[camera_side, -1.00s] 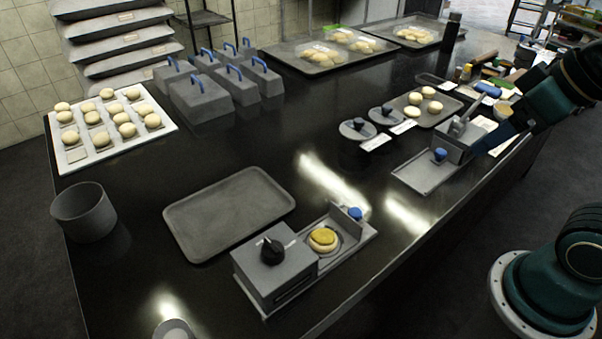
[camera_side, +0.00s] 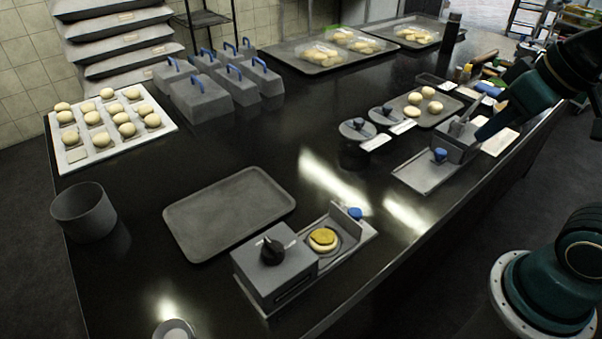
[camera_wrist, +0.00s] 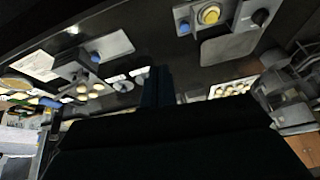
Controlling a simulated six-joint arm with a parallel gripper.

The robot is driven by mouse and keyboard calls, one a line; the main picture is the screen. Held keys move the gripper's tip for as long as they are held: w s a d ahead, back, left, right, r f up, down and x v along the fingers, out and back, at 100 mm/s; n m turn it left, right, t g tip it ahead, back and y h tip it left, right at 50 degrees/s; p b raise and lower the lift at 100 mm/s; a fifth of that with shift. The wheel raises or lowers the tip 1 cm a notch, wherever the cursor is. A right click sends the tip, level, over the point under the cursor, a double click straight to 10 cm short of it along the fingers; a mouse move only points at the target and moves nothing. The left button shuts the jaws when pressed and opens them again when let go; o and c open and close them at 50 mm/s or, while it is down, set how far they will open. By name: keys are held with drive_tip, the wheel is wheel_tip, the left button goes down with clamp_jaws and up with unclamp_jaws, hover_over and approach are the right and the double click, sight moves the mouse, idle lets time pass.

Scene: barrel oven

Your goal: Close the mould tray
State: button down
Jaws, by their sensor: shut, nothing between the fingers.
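A grey box with a black dial (camera_side: 272,252) stands at the front of the counter. Its mould tray (camera_side: 366,231) is drawn out to the right, with a blue knob (camera_side: 355,213) at its outer end. A yellow-topped round piece (camera_side: 322,238) sits in the tray's round mould. The wrist view also shows the piece (camera_wrist: 210,15) and the blue knob (camera_wrist: 184,28). My gripper (camera_wrist: 158,86) is shut and empty, well apart from this tray. In the side view it is at the upper right, above the second device; its fingertips are hard to make out there.
A second grey device (camera_side: 456,146) with a flat plate (camera_side: 424,176) and blue knob stands to the right. An empty grey tray (camera_side: 228,212) lies behind the dial box. A pot (camera_side: 84,212) stands at the left. Bare black counter lies between the two devices.

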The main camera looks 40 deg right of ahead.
drive_tip(key=w+d+f+m+g+y, duration=0.1)
drive_tip(key=w+f+m+g+y, duration=0.1)
drive_tip(key=w+f+m, duration=0.5)
drive_tip(key=w+d+f+m+g+y, duration=0.2)
drive_tip(key=w+f+m+g, duration=0.2)
drive_tip(key=w+f+m, duration=0.3)
drive_tip(key=w+f, duration=0.2)
drive_tip(key=w, duration=0.2)
drive_tip(key=shift+w+d+m, duration=0.25)
drive_tip(key=shift+w+m, duration=0.05)
drive_tip(key=shift+m, duration=0.1)
drive_tip(key=x, duration=1)
drive_tip(key=a, duration=0.2)
drive_tip(key=shift+s+a, duration=0.3)
drive_tip(key=shift+a, duration=0.1)
drive_tip(key=shift+s+a, duration=0.1)
drive_tip(key=shift+a, duration=0.5)
